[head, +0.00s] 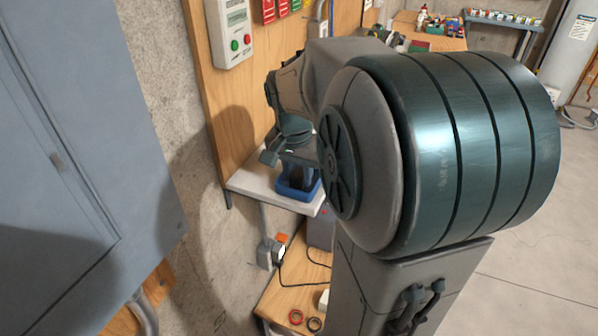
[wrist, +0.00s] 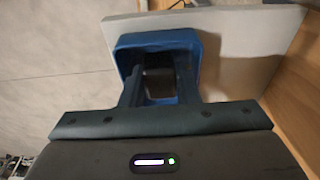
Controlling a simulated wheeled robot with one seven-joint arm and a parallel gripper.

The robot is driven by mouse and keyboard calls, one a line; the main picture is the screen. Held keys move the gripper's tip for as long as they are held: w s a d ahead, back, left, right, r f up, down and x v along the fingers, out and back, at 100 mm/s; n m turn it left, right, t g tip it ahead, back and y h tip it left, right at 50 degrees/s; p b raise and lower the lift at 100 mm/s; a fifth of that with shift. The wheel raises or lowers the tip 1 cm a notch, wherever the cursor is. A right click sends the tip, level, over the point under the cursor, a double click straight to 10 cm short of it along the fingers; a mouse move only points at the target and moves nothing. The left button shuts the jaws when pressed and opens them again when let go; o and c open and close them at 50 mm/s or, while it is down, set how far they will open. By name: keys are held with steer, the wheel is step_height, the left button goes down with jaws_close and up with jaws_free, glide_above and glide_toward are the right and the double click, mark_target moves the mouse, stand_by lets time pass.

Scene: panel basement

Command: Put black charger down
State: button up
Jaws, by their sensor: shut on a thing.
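My gripper (wrist: 158,74) points down into a blue bin (wrist: 156,39), with its two fingers inside the rim. The fingers are shut on the black charger, of which only a dark patch (wrist: 159,61) shows between the fingertips. Whether the charger touches the bin floor is hidden. In the head view my gripper (head: 298,168) is over the same blue bin (head: 297,192), which stands on a white shelf (head: 254,186); the charger cannot be made out there.
The shelf also shows in the wrist view (wrist: 255,45), beside a wooden panel (head: 228,110). A grey cabinet (head: 80,150) stands at left. Below is a wooden surface (head: 292,285) with a cable and rings. Open floor (head: 530,250) lies at right.

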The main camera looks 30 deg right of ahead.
mark_target(294, 177)
steer(key=shift+f+b, duration=0.3)
steer(key=shift+f, duration=0.2)
steer(key=o, duration=1)
steer(key=shift+o, duration=0.2)
steer(key=shift+r, duration=0.1)
steer(key=shift+r+p, duration=0.6)
step_height(294, 177, up, 11)
steer(key=s+a, duration=0.1)
steer(key=s+a+f+n+t+y, duration=0.1)
steer(key=s+a+f+n, duration=0.9)
steer(key=f, duration=0.3)
steer(key=shift+s+a+n+t, duration=0.3)
steer(key=shift+s+a+t, duration=0.1)
steer(key=shift+s, duration=0.45)
